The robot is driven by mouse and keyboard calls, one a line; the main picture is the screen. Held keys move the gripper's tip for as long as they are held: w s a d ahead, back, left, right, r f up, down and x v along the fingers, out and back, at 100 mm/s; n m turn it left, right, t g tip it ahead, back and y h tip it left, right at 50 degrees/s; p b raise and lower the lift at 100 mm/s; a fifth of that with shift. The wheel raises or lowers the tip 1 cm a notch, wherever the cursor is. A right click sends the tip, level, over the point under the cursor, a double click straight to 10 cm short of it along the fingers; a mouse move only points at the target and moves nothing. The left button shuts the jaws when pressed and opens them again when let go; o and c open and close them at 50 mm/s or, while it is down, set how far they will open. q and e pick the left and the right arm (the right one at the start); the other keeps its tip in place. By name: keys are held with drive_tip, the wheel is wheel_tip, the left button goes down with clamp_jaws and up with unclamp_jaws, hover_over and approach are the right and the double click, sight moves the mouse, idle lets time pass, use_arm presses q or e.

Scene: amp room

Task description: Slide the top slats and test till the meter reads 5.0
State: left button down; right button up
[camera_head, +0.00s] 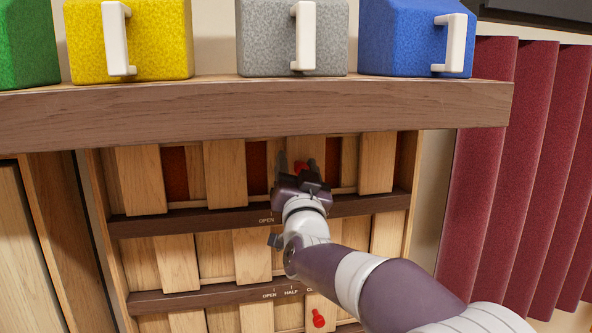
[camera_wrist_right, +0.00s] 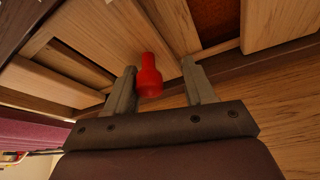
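The top slats (camera_head: 225,175) are a row of upright wooden boards under a shelf, with reddish-brown panels showing in some gaps. A red knob (camera_head: 300,168) on one of them lies between the fingertips of my right gripper (camera_head: 297,166). In the right wrist view the red knob (camera_wrist_right: 150,78) sits between the two spread fingers of my right gripper (camera_wrist_right: 160,85), nearer the left one, with a clear gap to the right one. The gripper and wrist hide part of the rail's markings; "OPEN" shows. No meter is visible. My left gripper is out of view.
The shelf (camera_head: 250,108) juts out above the slats and carries green, yellow, grey and blue blocks (camera_head: 270,40) with white handles. A lower slat row has a rail (camera_head: 200,297) marked OPEN and HALF. Another red knob (camera_head: 318,318) is below. A red curtain (camera_head: 520,170) hangs at right.

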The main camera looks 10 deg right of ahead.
drive_tip(key=shift+a, duration=0.35)
drive_tip(key=shift+f, duration=0.15)
drive_tip(key=shift+s+f+b, duration=0.25)
drive_tip(key=shift+s+b, duration=0.05)
drive_tip(key=shift+b, duration=0.15)
drive_tip(key=b+v, duration=0.6)
drive_tip(key=v, duration=0.6)
drive_tip(key=shift+r, duration=0.2)
